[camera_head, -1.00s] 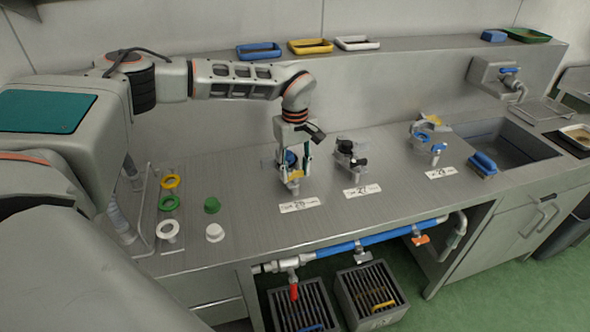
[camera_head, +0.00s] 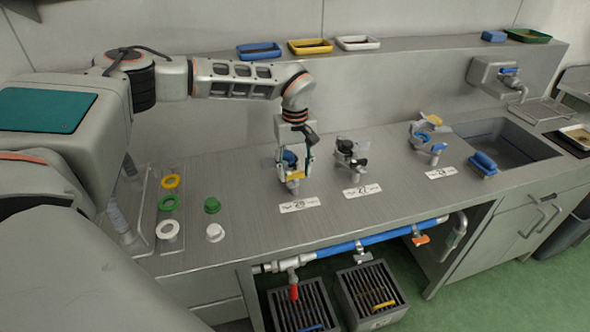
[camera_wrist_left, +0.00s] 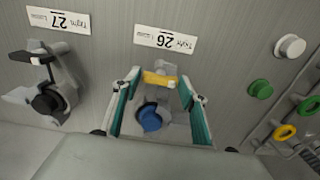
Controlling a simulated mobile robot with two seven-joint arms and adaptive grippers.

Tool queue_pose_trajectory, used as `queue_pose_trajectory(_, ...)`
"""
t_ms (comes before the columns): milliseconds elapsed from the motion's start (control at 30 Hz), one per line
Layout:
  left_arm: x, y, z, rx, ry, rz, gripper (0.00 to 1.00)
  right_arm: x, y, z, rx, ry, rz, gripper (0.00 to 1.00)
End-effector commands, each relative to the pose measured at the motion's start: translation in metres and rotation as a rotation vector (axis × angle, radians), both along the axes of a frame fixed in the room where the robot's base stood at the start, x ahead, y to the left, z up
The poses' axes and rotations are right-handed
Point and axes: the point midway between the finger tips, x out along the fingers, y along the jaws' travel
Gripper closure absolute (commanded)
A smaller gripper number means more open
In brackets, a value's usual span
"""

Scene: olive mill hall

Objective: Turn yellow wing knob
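A yellow wing knob (camera_head: 295,175) sits at the front of the fitting behind the label 26. In the left wrist view the yellow wing knob (camera_wrist_left: 160,78) lies crosswise between my fingertips, with a blue knob (camera_wrist_left: 150,117) behind it. My left gripper (camera_head: 294,172) reaches down over this fitting. In the left wrist view my left gripper (camera_wrist_left: 160,76) has its teal-padded fingers apart, one on each side of the yellow knob, with small gaps showing. My right gripper is out of view.
A fitting with black knobs (camera_head: 350,157) stands just right, behind label 27. Another fitting with blue and yellow parts (camera_head: 430,135) is farther right by the sink (camera_head: 505,143). Coloured rings and caps, such as a green cap (camera_head: 212,205), lie left.

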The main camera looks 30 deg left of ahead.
Motion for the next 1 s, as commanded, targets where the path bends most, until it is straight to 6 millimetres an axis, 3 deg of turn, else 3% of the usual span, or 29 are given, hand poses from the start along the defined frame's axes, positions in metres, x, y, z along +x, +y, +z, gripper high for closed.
queue_pose_trajectory(467, 0.000, 0.000, 0.006, -0.001, -0.001, 0.002, 0.44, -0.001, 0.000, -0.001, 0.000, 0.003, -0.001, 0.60)
queue_pose_trajectory(1000, 0.000, 0.000, 0.102, 0.000, -0.003, 0.001, 0.44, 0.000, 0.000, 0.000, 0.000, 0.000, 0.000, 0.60)
